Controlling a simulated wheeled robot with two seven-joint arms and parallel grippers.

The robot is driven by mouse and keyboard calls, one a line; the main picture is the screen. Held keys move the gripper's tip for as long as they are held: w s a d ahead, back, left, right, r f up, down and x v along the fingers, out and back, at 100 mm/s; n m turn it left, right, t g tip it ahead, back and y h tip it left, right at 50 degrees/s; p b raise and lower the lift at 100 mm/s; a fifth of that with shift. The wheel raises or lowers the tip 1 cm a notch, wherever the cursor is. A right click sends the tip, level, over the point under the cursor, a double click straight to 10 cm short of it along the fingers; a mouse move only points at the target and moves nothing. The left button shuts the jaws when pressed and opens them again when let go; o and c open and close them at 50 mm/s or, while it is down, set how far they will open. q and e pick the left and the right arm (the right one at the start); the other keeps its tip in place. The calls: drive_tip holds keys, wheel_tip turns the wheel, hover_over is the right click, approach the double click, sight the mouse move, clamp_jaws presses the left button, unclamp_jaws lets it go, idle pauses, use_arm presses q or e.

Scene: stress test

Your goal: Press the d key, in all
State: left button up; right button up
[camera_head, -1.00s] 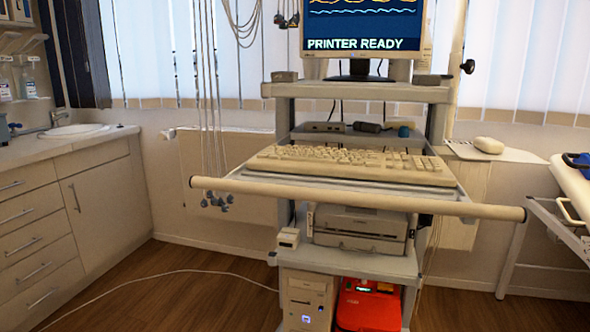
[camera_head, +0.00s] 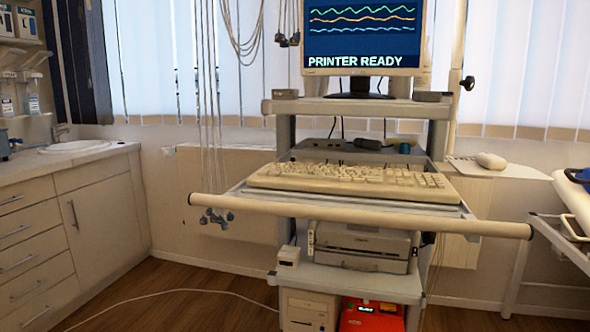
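A cream keyboard (camera_head: 350,183) lies on the pull-out shelf of a medical cart, behind a long pale handle bar (camera_head: 360,215). Its single keys are too small to read, so I cannot tell which one is the d key. The monitor (camera_head: 362,38) above it shows three wavy traces and the words "PRINTER READY". Neither of my grippers is in view.
A printer (camera_head: 362,247) and a red device (camera_head: 371,316) sit on lower cart shelves. Cables with clips (camera_head: 216,217) hang left of the cart. A counter with a sink (camera_head: 88,146) stands left, a bed edge (camera_head: 575,190) right. Wooden floor (camera_head: 175,285) lies open at front left.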

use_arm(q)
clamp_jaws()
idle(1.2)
